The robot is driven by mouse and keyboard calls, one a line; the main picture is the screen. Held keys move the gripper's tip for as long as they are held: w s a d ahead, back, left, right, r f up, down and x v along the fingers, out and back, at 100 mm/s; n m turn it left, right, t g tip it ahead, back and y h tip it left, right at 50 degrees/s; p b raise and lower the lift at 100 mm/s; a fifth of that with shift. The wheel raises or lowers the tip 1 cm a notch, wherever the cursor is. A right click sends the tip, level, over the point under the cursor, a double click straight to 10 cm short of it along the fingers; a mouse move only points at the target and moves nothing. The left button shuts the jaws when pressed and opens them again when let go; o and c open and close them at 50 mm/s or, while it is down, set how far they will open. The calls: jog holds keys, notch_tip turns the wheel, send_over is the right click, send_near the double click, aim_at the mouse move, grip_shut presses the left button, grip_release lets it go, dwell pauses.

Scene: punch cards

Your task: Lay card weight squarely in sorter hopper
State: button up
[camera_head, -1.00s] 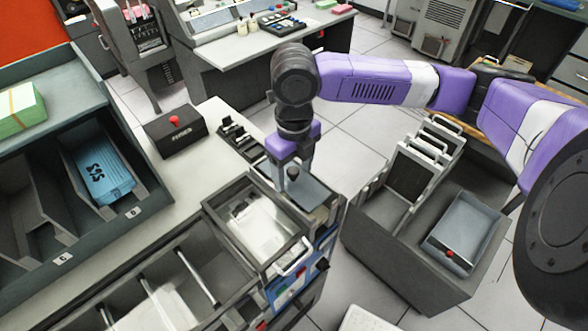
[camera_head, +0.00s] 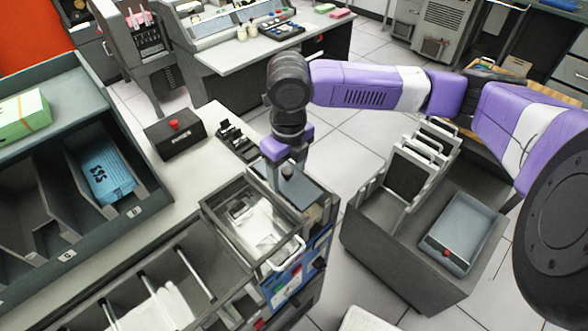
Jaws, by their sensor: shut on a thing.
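The card weight (camera_head: 308,191) is a flat blue-grey plate with a dark knob on top. My gripper (camera_head: 287,169) points down and is shut on the knob, its fingers partly hiding the plate's far side. The plate sits at the top of the dark box that looks like the sorter hopper (camera_head: 325,213), at the machine's end. It looks about level and close to the box's walls. I cannot tell whether it rests on cards inside or still hangs slightly above them.
A clear-walled metal tray (camera_head: 213,217) with white contents stands immediately left of the hopper. A black rack (camera_head: 236,140) and a dark box with a red button (camera_head: 174,138) lie behind on the counter. A grey bin with upright plates (camera_head: 405,270) stands to the right.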

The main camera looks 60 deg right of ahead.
aim_at(289, 184)
jog(key=o, duration=2)
jog(key=shift+g, duration=0.3)
jog(key=f, duration=0.3)
jog(key=s+a+f, duration=0.1)
jog(key=f, duration=0.1)
jog(key=shift+a, duration=0.1)
jog(key=shift+c, duration=0.2)
jog(key=r, duration=0.1)
jog(key=w+d+r, duration=0.1)
jog(key=r, duration=0.1)
jog(key=w+r, duration=0.1)
jog(key=r, duration=0.1)
jog(key=shift+d, duration=0.4)
jog(key=r, duration=0.4)
jog(key=s+r, duration=0.1)
jog(key=r, duration=0.1)
jog(key=shift+s+a+r, duration=0.1)
jog(key=shift+a+r, duration=0.05)
jog(key=shift+r, duration=0.2)
jog(key=shift+s+a+r, duration=0.1)
jog(key=shift+a+r, duration=0.1)
jog(key=shift+r, duration=0.3)
